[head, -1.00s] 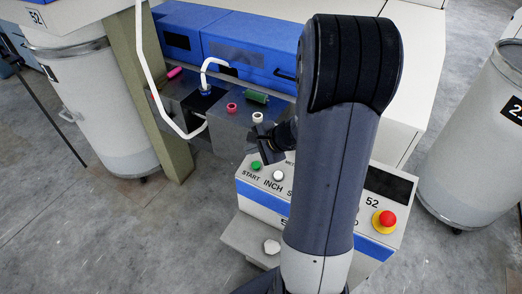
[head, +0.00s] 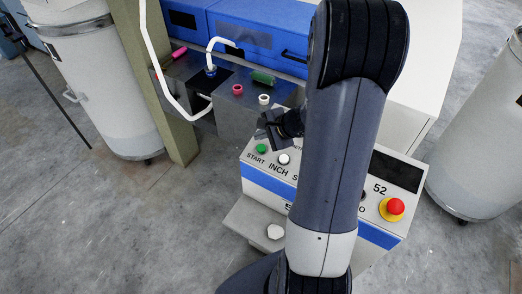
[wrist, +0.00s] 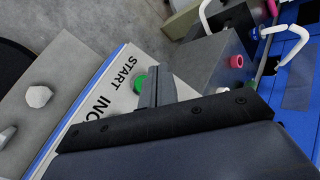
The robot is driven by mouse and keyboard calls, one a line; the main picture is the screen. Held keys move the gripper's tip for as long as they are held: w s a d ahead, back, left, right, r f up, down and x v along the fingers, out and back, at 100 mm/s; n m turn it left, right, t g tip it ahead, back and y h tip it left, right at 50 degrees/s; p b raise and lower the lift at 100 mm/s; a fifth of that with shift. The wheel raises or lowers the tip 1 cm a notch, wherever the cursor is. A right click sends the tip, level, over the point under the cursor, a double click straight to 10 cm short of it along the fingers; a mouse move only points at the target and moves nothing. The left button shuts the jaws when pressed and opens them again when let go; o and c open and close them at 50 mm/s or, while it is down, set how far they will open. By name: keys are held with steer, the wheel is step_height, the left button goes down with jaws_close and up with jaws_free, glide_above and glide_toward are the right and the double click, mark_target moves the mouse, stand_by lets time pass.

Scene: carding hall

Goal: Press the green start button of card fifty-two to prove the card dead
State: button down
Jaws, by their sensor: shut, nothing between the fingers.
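The green start button (head: 261,148) sits above the word START at the left end of the sloping white control panel (head: 380,232) marked 52. My gripper (head: 274,133) is just above and to the right of it in the head view, pointing down, shut and empty. In the wrist view the green button (wrist: 140,82) shows right beside the closed fingertips (wrist: 156,88), partly behind them. I cannot tell for certain whether they touch; they look apart in the head view.
A white inch button (head: 283,159) is close beside the green one. A red emergency stop (head: 395,207) is at the panel's right. Bobbins and a white bent tube (head: 215,42) stand on the metal ledge behind. A white can (head: 95,75) stands left.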

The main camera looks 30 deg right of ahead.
mark_target(264, 150)
steer(key=f, duration=0.1)
steer(key=f+b, duration=0.1)
steer(key=f, duration=0.1)
steer(key=shift+w+d, duration=0.25)
steer(key=shift+d, duration=0.05)
steer(key=shift+w+d+f+b, duration=0.1)
steer(key=shift+d+f+b, duration=0.1)
steer(key=shift+f+b, duration=0.75)
steer(key=shift+r, duration=0.1)
stand_by(0.9)
steer(key=shift+w+d+f+b, duration=0.1)
steer(key=shift+f+b, duration=0.25)
steer(key=shift+b, duration=0.45)
steer(key=shift+d+f+b, duration=0.1)
steer(key=shift+f+b, duration=0.35)
steer(key=shift+b, duration=0.1)
stand_by(0.3)
steer(key=shift+r, duration=0.1)
steer(key=shift+a+r+p, duration=0.2)
steer(key=shift+r+p, duration=0.3)
steer(key=shift+r, duration=0.3)
